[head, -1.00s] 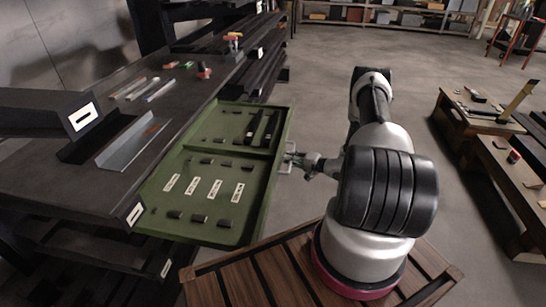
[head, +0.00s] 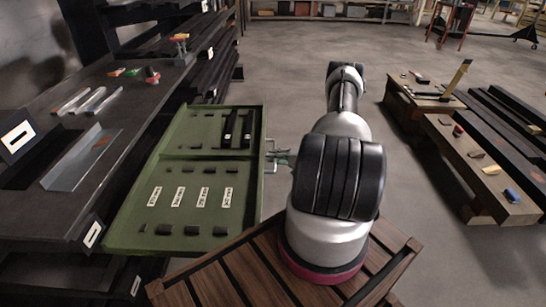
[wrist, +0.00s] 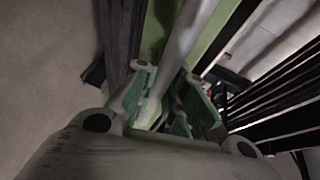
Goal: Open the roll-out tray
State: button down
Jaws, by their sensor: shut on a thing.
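The green roll-out tray (head: 262,184) extends from under the dark bench top, in the left middle of the head view. Its outer wall faces my arm. A pale metal handle (head: 270,145) is on that wall; it shows as a light bar (wrist: 183,42) in the wrist view. My gripper (head: 277,159) is at the handle, outside the tray. In the wrist view its teal-padded fingers (wrist: 170,108) are on both sides of the bar, shut on it. The tray holds labels, small dark blocks and two long black pieces. Its inner end meets the bench edge.
The dark bench (head: 50,215) on the left carries a metal angle piece (head: 82,160) and small parts. A slatted wooden platform (head: 250,268) lies under my arm. Low wooden benches (head: 470,165) stand on the right. Grey floor is free between.

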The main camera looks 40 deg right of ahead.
jog(key=c, duration=1.5)
grip_release()
jog(key=shift+o, duration=0.2)
jog(key=v, duration=1.2)
